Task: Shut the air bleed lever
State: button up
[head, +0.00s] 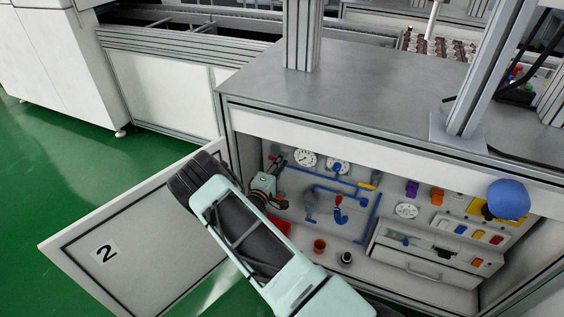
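An open cabinet under the grey bench holds a panel of blue pipes (330,190) with gauges and small valve handles. A small blue-grey part (310,207) is left of the red handle. I cannot tell which of these is the air bleed lever, or how it is set. My gripper (279,203) is inside the cabinet opening at the left, left of the pipes and apart from the handles. Its fingers are small and dark, partly hidden by my arm.
The cabinet door (130,235), marked 2, stands open at the left. A red cup (319,246) and a dark cup (345,258) stand on the cabinet floor. A drawer unit (425,265) is at the right. A blue ball-like object (508,199) is at the upper right.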

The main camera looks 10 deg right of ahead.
jog(key=shift+o, duration=0.6)
jog(key=v, duration=1.2)
jog(key=shift+d+r, duration=0.1)
